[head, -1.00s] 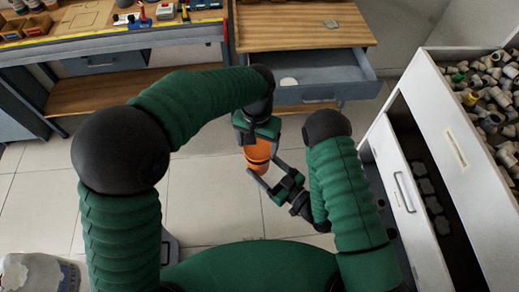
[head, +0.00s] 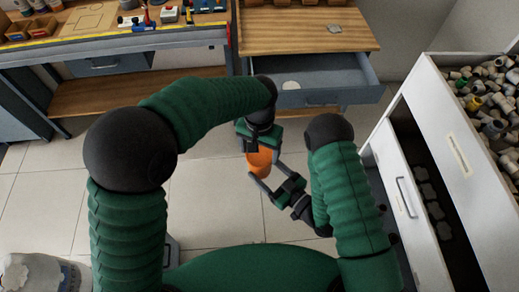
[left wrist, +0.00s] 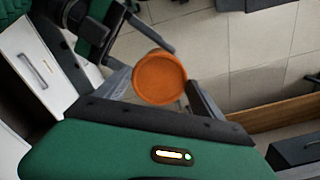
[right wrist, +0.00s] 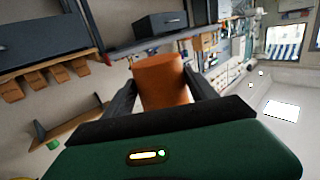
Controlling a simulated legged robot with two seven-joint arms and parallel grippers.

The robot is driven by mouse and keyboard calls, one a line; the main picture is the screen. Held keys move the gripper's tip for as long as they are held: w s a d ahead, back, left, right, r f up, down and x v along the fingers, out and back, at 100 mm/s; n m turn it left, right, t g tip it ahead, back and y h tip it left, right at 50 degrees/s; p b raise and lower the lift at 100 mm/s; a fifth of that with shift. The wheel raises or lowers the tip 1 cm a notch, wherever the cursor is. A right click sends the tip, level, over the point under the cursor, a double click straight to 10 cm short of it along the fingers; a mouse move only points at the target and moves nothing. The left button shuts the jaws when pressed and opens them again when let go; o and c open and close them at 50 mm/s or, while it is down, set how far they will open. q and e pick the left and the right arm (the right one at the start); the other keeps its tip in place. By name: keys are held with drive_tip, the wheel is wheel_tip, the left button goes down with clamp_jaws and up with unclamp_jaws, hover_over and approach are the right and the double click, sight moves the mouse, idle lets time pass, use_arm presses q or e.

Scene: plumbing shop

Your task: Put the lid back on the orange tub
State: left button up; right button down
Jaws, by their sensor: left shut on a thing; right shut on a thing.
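The orange tub (head: 260,163) is held upright or nearly so in mid-air in front of me. My left gripper (head: 259,147) reaches it from above and is shut on it. My right gripper (head: 266,172) is shut around its side from the lower right. The tub's side (right wrist: 160,82) fills the gap between the right fingers. A pale round disc (head: 290,85) lies in the open drawer; it may be the lid.
The open grey drawer (head: 325,98) stands under a wooden worktop (head: 300,32) ahead. A workbench with tools (head: 100,42) is at the back left. A white cabinet (head: 445,130) with pipe fittings (head: 492,105) stands close on the right. The tiled floor (head: 215,200) below is clear.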

use_arm(q)
drive_tip(key=shift+f, duration=0.55)
drive_tip(key=o, duration=1.4)
drive_tip(key=shift+o, duration=0.2)
wheel_tip(320, 180, up, 12)
drive_tip(key=shift+f, duration=0.1)
